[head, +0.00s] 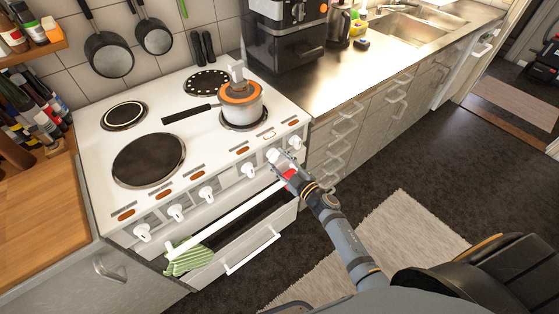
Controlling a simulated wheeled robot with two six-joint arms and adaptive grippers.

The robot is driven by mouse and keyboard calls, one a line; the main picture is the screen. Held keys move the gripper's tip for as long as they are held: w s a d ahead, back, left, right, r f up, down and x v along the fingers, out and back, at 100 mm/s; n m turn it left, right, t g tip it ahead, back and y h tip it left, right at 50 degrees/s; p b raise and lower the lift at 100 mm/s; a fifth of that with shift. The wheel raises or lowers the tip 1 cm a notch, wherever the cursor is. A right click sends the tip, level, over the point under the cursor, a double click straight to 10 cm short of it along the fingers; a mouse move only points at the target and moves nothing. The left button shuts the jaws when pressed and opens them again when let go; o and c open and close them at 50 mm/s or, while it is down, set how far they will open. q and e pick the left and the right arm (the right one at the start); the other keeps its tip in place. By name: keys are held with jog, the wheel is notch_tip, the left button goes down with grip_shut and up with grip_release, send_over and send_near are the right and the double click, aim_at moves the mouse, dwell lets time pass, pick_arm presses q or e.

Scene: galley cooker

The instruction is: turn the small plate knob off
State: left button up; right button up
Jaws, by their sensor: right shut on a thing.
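The white cooker (197,149) has a row of white knobs along its sloping front panel. My right gripper (279,160) reaches up from the lower right and is shut on a white knob (272,155), the second from the right end of the row. Its fingers partly hide that knob, so I cannot read its setting. The rightmost knob (294,142) is just beyond the gripper. Another knob (248,170) is to the left. A small dark hotplate (124,116) is at the back left of the hob. My left gripper is not in view.
A pot (257,112) with an orange lid stands on the right front plate, its black handle pointing left. The large front left plate (149,160) is bare. A steel worktop (352,72) lies right.

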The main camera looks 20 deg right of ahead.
jog(key=n, duration=0.4)
jog(key=shift+n, duration=0.3)
jog(key=n+b, duration=0.1)
jog(key=n, duration=0.4)
jog(key=shift+b, duration=0.3)
jog(key=shift+r+n, duration=0.1)
jog(key=shift+n, duration=0.2)
jog(key=o, duration=1.2)
jog(key=shift+c, duration=0.2)
jog(key=shift+s+d, duration=0.1)
jog(key=shift+s, duration=0.1)
jog(key=v, duration=1.1)
jog(key=shift+s, duration=0.3)
jog(key=shift+d, duration=0.1)
